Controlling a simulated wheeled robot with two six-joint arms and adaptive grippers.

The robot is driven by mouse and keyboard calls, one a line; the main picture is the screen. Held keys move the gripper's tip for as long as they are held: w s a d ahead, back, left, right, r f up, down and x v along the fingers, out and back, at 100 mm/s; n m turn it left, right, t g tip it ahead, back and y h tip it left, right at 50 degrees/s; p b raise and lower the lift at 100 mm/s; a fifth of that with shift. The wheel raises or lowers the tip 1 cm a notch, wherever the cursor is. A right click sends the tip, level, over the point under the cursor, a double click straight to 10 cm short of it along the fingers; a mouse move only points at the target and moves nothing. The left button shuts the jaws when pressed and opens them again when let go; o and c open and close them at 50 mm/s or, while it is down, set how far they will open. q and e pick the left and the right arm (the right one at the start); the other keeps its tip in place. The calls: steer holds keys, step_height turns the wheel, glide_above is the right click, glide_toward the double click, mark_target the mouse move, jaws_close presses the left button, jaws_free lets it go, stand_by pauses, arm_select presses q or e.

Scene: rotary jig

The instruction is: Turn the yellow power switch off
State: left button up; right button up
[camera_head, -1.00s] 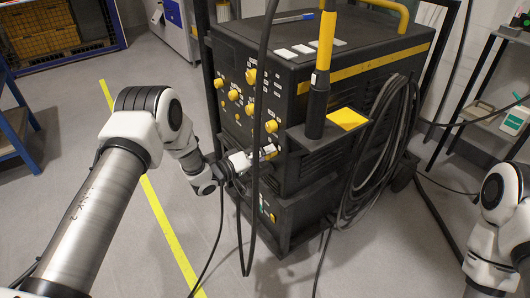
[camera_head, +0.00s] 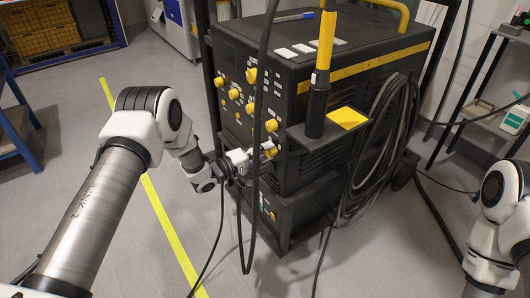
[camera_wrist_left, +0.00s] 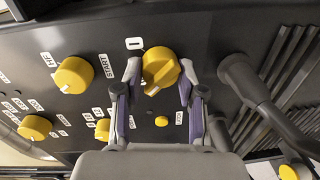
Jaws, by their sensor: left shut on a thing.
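The yellow power switch (camera_wrist_left: 160,68) is a round yellow knob on the dark front panel of the machine. In the left wrist view its white mark is at the lower left of the knob, and a white label (camera_wrist_left: 134,43) sits just above left of it. My left gripper (camera_wrist_left: 159,80) has one finger on each side of the knob and is shut on it. In the head view the left gripper (camera_head: 264,154) is at the panel's lower right, where a cable partly hides it. My right gripper is out of view.
Other yellow knobs (camera_wrist_left: 74,75) sit to the left on the panel. A black cable (camera_head: 257,110) hangs before the machine (camera_head: 305,165). A yellow and black post (camera_head: 322,65) stands at its front corner. Coiled cables (camera_head: 385,140) hang on its side.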

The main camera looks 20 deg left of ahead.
arm_select(q)
steer(key=o, duration=1.1)
steer(key=shift+o, duration=0.2)
steer(key=v, duration=1.1)
steer(key=shift+s+a, duration=0.25)
steer(key=shift+s, duration=0.05)
